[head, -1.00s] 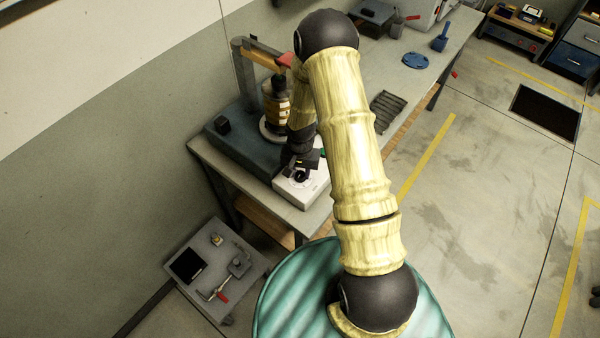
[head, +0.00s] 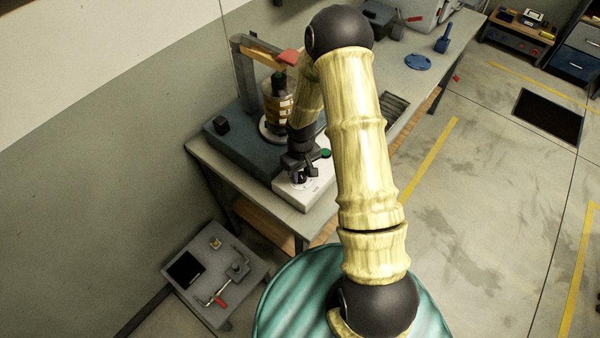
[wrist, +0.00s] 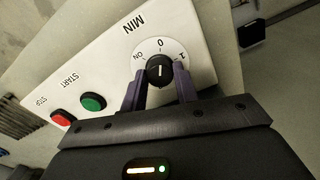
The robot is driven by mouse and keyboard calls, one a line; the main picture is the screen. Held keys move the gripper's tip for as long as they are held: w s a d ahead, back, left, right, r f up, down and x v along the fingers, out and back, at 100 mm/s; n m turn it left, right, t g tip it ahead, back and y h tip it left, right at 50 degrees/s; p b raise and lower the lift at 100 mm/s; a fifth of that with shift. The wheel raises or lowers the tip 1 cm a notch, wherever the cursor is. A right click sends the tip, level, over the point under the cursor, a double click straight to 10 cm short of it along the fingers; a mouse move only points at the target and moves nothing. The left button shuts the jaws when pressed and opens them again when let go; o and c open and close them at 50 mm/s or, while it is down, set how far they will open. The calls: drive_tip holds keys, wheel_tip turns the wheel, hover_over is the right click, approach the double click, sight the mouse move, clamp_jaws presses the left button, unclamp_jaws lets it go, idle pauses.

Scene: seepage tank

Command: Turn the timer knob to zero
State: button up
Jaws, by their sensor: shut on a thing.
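The timer knob (wrist: 160,70) is a small black round knob on a white dial plate, with a short white line on its face. The line stands upright in the wrist view, in line with the 0 mark (wrist: 160,43); "ON" is to its left and another mark to its right. My gripper (wrist: 160,84) is shut on the knob, one purple-grey finger on each side. In the head view my gripper (head: 301,173) is over the white timer box (head: 313,192), largely hiding the knob.
Green start (wrist: 93,102) and red stop (wrist: 61,117) buttons lie left of the dial in the wrist view. The box is at the bench's front corner, beside a dark blue base (head: 240,150) with a clamped column. A low grey cart (head: 205,300) stands front left.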

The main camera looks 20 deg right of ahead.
sight(301, 175)
idle(0.3)
drive_tip(key=o, duration=1)
wheel_tip(301, 175, up, 18)
drive_tip(key=b, duration=0.2)
drive_tip(key=shift+f+b, duration=0.25)
drive_tip(key=shift+b, duration=0.05)
drive_tip(key=shift+s, duration=0.1)
